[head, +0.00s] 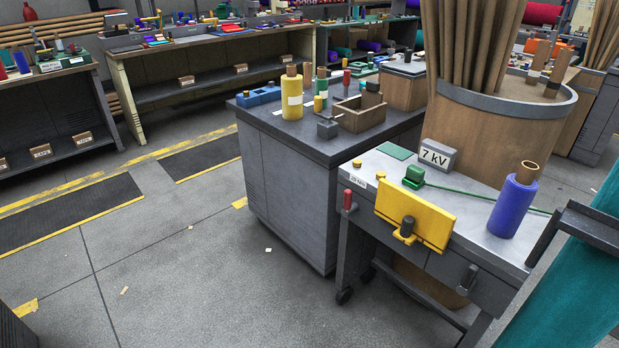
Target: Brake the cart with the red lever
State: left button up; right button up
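The cart (462,205) stands at the right, with a pale grey top, dark legs and small casters (343,296) on the floor. The red lever (348,200) is at the cart's left front corner, with its red grip roughly upright. I cannot tell how its lower end is fixed or whether a brake touches a wheel. Neither of my grippers is in view, and nothing is touching the lever.
A yellow plate (415,212) with a dark knob is on the cart's front. A blue roll (513,203), a 7 kV block (437,154) and a green clamp (413,176) are on top. A dark cabinet (290,195) stands behind left.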

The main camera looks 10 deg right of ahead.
aim_at(349, 208)
jog(key=i+j, duration=0.15)
jog(key=i, duration=0.2)
jog(key=i+j, duration=0.15)
jog(key=i, duration=0.2)
jog(key=i+j, duration=0.2)
jog(key=i, duration=0.2)
jog(key=i+j+z, duration=0.25)
jog(key=z, duration=0.15)
jog(key=i+j+z, duration=0.2)
jog(key=j+z, duration=0.15)
jog(key=i+j+z, duration=0.15)
jog(key=j+z, duration=0.2)
jog(key=j, duration=0.35)
jog(key=j+z, duration=0.35)
jog(key=j, duration=0.35)
jog(key=i, duration=0.05)
